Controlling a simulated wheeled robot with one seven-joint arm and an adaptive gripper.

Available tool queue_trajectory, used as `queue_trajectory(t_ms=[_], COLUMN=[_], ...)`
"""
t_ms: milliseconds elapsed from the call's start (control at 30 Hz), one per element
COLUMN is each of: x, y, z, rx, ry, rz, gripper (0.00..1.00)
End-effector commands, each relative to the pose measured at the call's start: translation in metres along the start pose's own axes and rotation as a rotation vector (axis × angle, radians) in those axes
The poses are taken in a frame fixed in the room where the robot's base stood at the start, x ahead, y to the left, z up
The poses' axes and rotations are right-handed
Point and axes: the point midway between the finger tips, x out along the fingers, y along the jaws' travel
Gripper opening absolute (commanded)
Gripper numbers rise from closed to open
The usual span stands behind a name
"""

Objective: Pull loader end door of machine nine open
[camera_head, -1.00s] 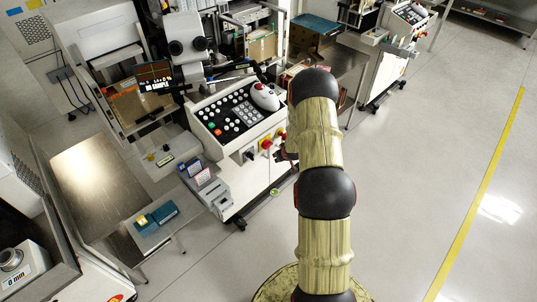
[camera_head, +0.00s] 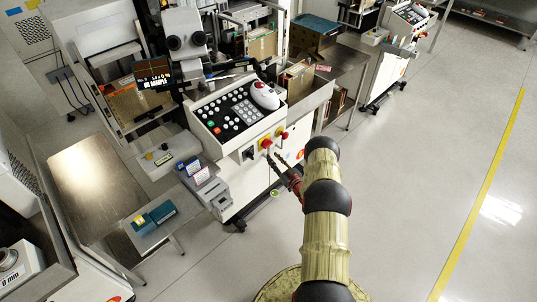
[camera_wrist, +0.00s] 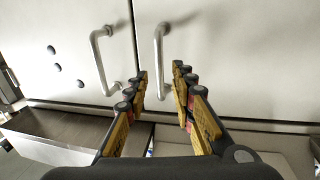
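In the wrist view, two pale door panels meet at a vertical seam. The left door panel (camera_wrist: 75,35) carries a bent metal handle (camera_wrist: 97,62), and the right door panel (camera_wrist: 240,60) carries another handle (camera_wrist: 158,62). Both panels look closed. My gripper (camera_wrist: 160,72) is open, its fingers apart, with the right handle's lower part showing between the fingertips. I cannot tell whether they touch it. In the head view, my gripper (camera_head: 283,164) is at the front of the white machine (camera_head: 238,184), below its knobs. No machine number is readable, and the handles are hidden there.
The red and yellow knobs (camera_head: 274,138) and keypad (camera_head: 238,111) are just above my gripper. A metal tray (camera_wrist: 45,150) lies below the doors in the wrist view. Open floor (camera_head: 425,180) lies to the right.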

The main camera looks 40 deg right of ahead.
Motion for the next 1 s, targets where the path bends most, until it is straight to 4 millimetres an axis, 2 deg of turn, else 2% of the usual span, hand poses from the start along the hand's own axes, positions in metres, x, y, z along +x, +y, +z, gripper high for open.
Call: queue_trajectory(t_ms=[200,400,700,1000], x=[0.034,0.051,0.053,0.053], y=[0.0,0.0,0.0,0.0], z=[0.003,0.002,0.001,0.001], rx=[-0.001,0.001,0.001,0.001], ry=[0.0,-0.002,-0.002,-0.002], rz=[0.0,0.0,0.001,0.002], gripper=[0.25,0.25,0.25,0.09])
